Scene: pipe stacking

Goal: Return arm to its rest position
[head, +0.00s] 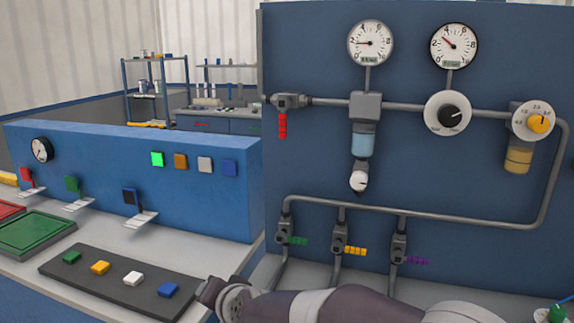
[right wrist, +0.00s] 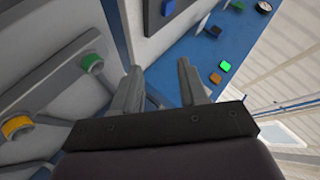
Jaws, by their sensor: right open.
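My right arm (head: 330,305) stretches along the bottom of the head view, in from the right, with its dark jointed end beside the white counter. In the right wrist view my right gripper (right wrist: 159,68) shows its two grey fingers apart. Nothing is between them. The fingers are in front of the white counter and the blue console face, and I see no contact. My right gripper's fingers cannot be made out in the head view. My left arm and gripper are not in view.
A dark strip with coloured buttons (head: 120,282) lies on the counter left of my arm. A blue console (head: 200,205) stands behind it. On the right, a blue panel (head: 320,60) carries gauges, grey pipes and valves (head: 341,238), close behind my arm.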

